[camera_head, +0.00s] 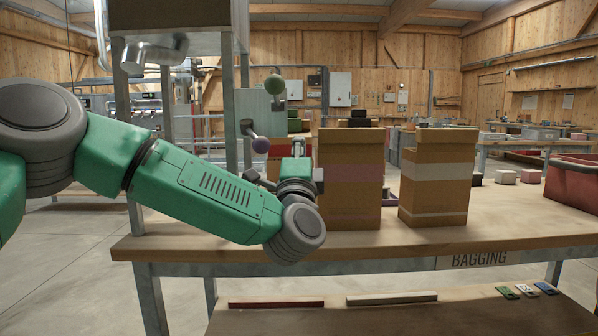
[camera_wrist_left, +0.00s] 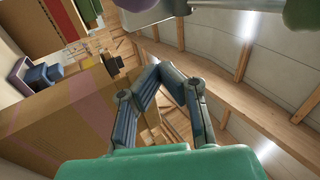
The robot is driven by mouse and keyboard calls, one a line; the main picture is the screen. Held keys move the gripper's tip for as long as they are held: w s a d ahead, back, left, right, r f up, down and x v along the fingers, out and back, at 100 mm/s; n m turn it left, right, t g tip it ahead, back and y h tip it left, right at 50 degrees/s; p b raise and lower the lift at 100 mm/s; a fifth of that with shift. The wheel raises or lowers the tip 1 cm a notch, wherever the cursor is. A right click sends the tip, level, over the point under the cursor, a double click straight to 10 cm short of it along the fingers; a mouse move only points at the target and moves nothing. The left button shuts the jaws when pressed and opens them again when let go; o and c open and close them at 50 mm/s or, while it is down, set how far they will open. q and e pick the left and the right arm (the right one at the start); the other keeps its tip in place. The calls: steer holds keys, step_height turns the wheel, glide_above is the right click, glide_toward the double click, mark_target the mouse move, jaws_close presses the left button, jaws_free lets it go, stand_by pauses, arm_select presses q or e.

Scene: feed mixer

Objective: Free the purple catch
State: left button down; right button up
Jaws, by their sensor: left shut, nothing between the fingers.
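The purple catch (camera_head: 261,144) is a round purple knob on a short metal lever, on a grey upright plate at the left of the bench. A green knob (camera_head: 274,84) sits above it on the same plate. In the left wrist view, a purple knob (camera_wrist_left: 135,4) is cut off at the top edge and the green knob (camera_wrist_left: 302,12) is at the top right. My left gripper (camera_head: 298,148) is to the right of the purple knob, apart from it in the picture. Its fingers meet at the tips and are empty in the left wrist view (camera_wrist_left: 160,68).
A brown bag with a purple band (camera_head: 350,165) stands just right of my left gripper. A brown bag with a white band (camera_head: 437,170) stands beside it. A red bin (camera_head: 573,180) is at the right end. The front of the wooden bench (camera_head: 400,240) is clear.

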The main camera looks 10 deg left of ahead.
mark_target(255, 138)
arm_select(q)
steer(key=a+b, duration=0.1)
steer(key=a, duration=0.1)
steer(key=s+a, duration=0.1)
steer(key=a, duration=0.1)
steer(key=shift+f+b, duration=0.1)
steer(key=shift+b, duration=0.3)
steer(key=shift+a, duration=0.1)
